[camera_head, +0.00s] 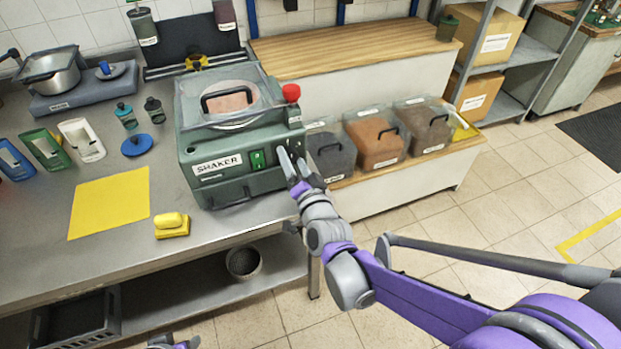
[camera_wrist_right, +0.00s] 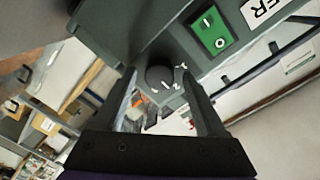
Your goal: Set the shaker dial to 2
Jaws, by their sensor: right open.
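The green-grey shaker (camera_head: 232,140) stands on the steel bench, with its name label and a green rocker switch (camera_head: 257,159) on the front. The switch also shows in the right wrist view (camera_wrist_right: 212,34). Its round black dial (camera_wrist_right: 159,78) sits beside the switch, with small white marks around its lower edge; I cannot read the setting surely. My right gripper (camera_head: 292,168) is at the right of the shaker's front and hides the dial in the head view. In the wrist view its open fingers (camera_wrist_right: 160,90) lie either side of the dial, with gaps. My left gripper (camera_head: 175,342) shows only partly at the bottom edge.
A red knob (camera_head: 291,93) sticks up at the shaker's top right corner. Lidded bins (camera_head: 374,140) stand on a low wooden-topped bench just right of it. A yellow sponge (camera_head: 172,224) and yellow mat (camera_head: 110,203) lie on the bench at the left.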

